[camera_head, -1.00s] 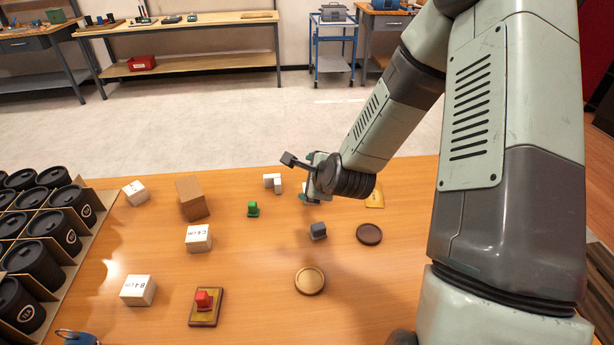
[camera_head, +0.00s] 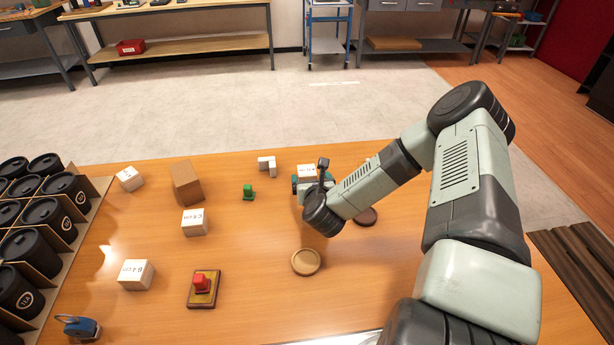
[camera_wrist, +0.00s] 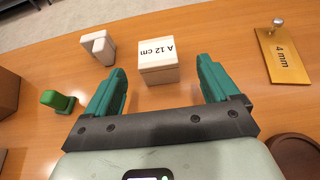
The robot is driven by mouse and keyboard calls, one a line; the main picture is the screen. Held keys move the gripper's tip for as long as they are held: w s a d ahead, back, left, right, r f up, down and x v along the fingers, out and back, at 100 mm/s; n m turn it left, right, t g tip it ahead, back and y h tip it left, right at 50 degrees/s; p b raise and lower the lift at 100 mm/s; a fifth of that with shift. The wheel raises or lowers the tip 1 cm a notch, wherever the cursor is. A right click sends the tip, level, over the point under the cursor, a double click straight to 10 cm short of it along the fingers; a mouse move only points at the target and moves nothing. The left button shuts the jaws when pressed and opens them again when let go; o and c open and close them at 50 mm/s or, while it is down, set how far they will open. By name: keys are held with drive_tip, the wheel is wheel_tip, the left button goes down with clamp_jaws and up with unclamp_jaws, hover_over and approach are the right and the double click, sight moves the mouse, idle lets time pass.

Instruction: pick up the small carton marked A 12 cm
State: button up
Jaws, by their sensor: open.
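The small white carton marked A 12 cm (camera_wrist: 158,62) stands upright on the table in the wrist view, a little beyond the gap between my fingers and nearer the middle. My gripper (camera_wrist: 163,80) is open, with its two green fingers spread to either side and nothing between them. In the head view the carton (camera_head: 307,171) shows partly behind my wrist, its marking too small to read. My gripper (camera_head: 304,184) is mostly hidden by my wrist there.
A white L-shaped block (camera_wrist: 99,47) and a green block (camera_wrist: 58,101) stand left of the carton. A brass plate marked 4 mm (camera_wrist: 282,55) lies to its right. A dark round disc (camera_wrist: 294,154) is at lower right. Other cartons (camera_head: 194,222) stand farther left.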

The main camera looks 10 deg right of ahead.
sight(307, 172)
drive_tip(key=x, duration=0.5)
drive_tip(key=shift+w+a, duration=0.2)
drive_tip(key=shift+w, duration=0.2)
